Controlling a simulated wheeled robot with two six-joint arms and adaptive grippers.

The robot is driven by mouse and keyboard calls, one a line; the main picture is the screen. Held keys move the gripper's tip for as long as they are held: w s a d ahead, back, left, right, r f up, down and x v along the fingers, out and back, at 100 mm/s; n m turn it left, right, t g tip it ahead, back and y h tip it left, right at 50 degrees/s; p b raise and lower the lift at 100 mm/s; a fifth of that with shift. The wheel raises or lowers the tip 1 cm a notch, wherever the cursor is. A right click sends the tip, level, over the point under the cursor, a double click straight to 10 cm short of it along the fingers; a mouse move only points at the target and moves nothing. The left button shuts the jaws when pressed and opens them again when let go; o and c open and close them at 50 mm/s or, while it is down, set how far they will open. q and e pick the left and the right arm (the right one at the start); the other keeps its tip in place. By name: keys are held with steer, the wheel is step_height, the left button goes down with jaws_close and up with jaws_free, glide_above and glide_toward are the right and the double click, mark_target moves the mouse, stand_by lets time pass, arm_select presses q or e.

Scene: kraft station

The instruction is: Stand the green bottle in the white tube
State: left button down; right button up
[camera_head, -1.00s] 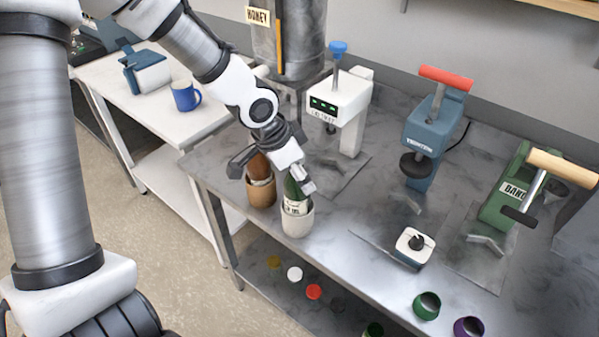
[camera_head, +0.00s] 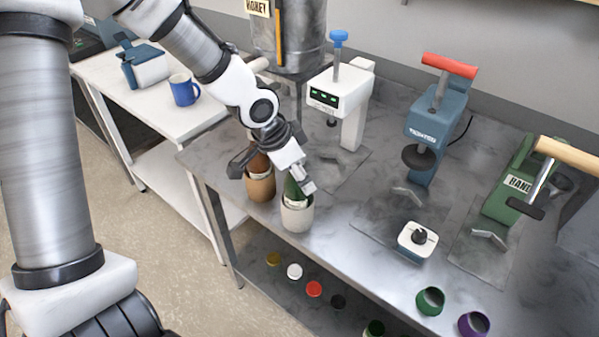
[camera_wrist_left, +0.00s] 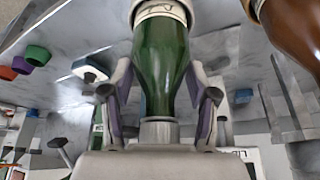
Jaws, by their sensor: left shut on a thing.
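The green bottle (camera_head: 291,189) stands about upright with its lower part inside the white tube (camera_head: 297,217). Only its green shoulder and a sliver of its label show above the rim in the head view. My left gripper (camera_head: 299,180) is shut on the green bottle from above. In the left wrist view the fingers lie on both sides of the bottle's neck and shoulder (camera_wrist_left: 160,60), and the white tube's rim (camera_wrist_left: 160,8) surrounds the label. The bottle's base is hidden in the tube. My right gripper is not in view.
A brown bottle (camera_head: 259,165) stands in a tan tube (camera_head: 261,187) close beside the white tube. A white press (camera_head: 340,100), a blue press (camera_head: 427,130) and a green press (camera_head: 510,185) stand behind and right. A small scale-like box (camera_head: 417,240) and coloured rings (camera_head: 430,301) lie right.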

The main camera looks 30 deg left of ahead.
arm_select(q)
jaws_free()
stand_by(0.5)
steer(key=shift+r, duration=0.15)
stand_by(0.4)
steer(key=shift+r+p, duration=4.35)
steer(key=shift+r, duration=0.1)
steer(key=shift+f, duration=0.1)
